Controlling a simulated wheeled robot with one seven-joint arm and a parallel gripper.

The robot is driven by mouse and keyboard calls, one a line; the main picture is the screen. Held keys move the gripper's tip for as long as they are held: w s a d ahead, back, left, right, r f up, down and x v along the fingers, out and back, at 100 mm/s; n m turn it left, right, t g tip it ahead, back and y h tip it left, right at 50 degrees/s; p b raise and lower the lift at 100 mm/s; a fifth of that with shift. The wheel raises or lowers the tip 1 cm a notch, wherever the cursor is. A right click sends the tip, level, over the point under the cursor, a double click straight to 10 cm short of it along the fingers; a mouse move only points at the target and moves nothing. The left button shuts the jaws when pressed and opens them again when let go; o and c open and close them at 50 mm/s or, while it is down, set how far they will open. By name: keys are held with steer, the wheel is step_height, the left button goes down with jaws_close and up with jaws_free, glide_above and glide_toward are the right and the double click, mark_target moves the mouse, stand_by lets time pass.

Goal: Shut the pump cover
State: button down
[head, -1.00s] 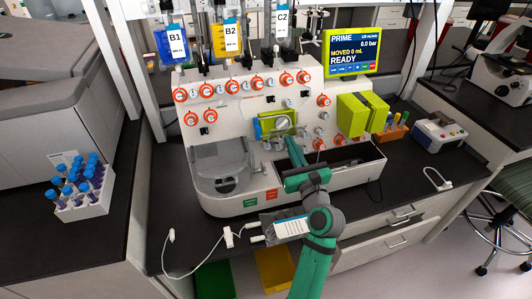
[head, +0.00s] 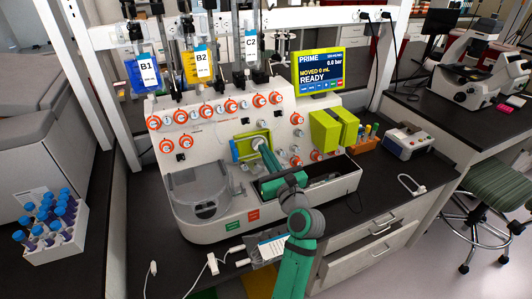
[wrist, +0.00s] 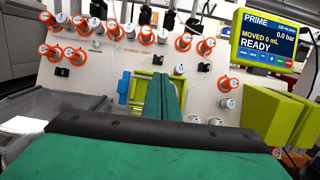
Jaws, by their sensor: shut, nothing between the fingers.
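A lime-green pump (head: 243,153) sits on the white machine's front panel, with a blue strip at its left edge. In the wrist view, its lime frame (wrist: 143,83) and blue strip (wrist: 123,90) show left of my fingers. My gripper (head: 258,142) is shut and empty, its fingers pointing at the pump's face and covering part of it. The closed fingertips also show in the wrist view (wrist: 165,78). I cannot tell whether they touch the pump, or how far open the cover stands.
Orange-ringed knobs (head: 231,105) surround the pump. Lime blocks (head: 325,133) stand out at the right, below the screen (head: 318,71). An open black tray (head: 335,183) lies under my arm. A tube rack (head: 60,240) stands at far left.

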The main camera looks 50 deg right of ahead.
steer(key=shift+s+d, duration=0.15)
steer(key=shift+s, duration=0.1)
steer(key=shift+w+a, duration=0.2)
steer(key=shift+a, duration=0.05)
steer(key=shift+s+d, duration=0.15)
steer(key=shift+f, duration=0.2)
step_height(320, 180, down, 4)
steer(key=shift+s+r, duration=0.1)
steer(key=v, duration=1)
steer(key=shift+s, duration=0.2)
